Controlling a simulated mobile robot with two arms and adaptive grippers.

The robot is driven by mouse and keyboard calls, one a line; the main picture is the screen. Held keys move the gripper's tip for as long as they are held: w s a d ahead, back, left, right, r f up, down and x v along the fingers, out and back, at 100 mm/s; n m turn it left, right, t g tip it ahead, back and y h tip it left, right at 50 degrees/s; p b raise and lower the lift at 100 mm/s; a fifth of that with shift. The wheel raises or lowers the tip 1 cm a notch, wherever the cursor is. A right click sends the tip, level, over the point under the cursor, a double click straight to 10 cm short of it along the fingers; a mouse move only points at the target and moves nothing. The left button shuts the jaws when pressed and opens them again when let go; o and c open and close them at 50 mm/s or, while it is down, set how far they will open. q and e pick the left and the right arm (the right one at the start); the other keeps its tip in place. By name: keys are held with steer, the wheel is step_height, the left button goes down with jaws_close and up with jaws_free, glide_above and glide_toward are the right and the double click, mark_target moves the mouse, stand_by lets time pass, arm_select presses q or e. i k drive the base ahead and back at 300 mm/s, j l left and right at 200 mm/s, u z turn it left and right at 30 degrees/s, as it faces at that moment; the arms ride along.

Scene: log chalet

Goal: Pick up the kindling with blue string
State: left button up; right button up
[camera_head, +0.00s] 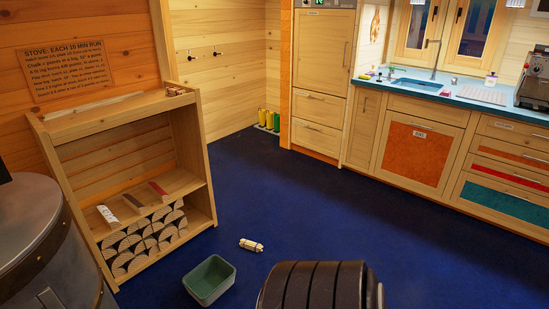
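A small pale bundle (251,245), which looks like kindling, lies on the dark blue floor to the right of the wooden shelf. Its string is too small for me to tell its colour. Several small items also lie on the top board of the wooden shelf at its right end (176,91); I cannot tell whether they are kindling. Neither of my grippers shows in the head view.
The wooden shelf (188,150) holds split logs (148,240) below flat pieces (133,203). A green bin (209,280) stands before it. A grey metal drum (35,240) is at left. A dark ribbed form, unclear, fills the bottom. Floor toward the kitchen cabinets (420,152) is clear.

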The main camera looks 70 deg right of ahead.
mark_target(253, 246)
steer(key=z, duration=2.2)
steer(key=i+l+u, duration=0.2)
steer(key=i+l, duration=0.2)
steer(key=i, duration=0.3)
steer(key=i+l+u, duration=0.15)
steer(key=i+l, duration=0.35)
steer(key=i, duration=0.15)
